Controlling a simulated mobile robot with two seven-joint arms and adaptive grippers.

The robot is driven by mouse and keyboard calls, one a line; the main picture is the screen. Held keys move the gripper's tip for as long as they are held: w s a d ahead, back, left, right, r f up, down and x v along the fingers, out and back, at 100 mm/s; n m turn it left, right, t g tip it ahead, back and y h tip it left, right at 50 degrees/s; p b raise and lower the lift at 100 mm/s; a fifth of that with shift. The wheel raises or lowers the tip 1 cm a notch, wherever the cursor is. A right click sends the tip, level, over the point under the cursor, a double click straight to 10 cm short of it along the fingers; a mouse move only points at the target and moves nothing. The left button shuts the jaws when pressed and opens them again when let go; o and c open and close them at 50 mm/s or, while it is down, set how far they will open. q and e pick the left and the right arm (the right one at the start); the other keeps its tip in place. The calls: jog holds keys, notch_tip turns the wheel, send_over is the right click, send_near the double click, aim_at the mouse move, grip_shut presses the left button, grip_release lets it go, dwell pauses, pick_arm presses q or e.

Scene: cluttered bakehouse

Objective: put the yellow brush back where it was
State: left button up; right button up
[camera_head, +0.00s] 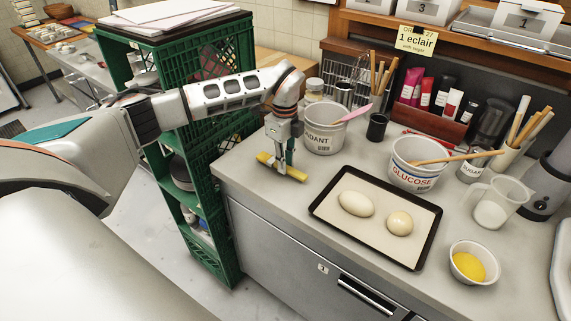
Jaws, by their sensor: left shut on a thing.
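My left gripper (283,157) comes in from the left and points down near the counter's left end. It is shut on the yellow brush (296,174). The brush is a short yellow bar lying crosswise under the fingers, with its middle partly hidden by them. It is at or just above the counter top; I cannot tell whether it touches. My right gripper is not in view.
The fondant tub (325,137) with a pink spatula stands right behind the gripper. A baking tray (322,209) with two dough pieces lies to the right. The glucose tub (414,178) and an egg bowl (455,270) stand farther right. Green crates (222,262) stand left of the counter.

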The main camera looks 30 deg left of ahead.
pick_arm(q)
jog(key=shift+f, duration=0.55)
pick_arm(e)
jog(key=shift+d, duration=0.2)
pick_arm(q)
jog(key=shift+f, duration=0.15)
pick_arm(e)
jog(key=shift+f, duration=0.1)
pick_arm(q)
jog(key=o, duration=0.9)
jog(key=shift+o, duration=0.2)
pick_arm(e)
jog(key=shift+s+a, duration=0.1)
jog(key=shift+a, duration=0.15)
pick_arm(q)
jog(key=shift+r, duration=0.4)
notch_tip(320, 180, up, 12)
jog(key=b, duration=0.1)
jog(key=shift+f, duration=0.25)
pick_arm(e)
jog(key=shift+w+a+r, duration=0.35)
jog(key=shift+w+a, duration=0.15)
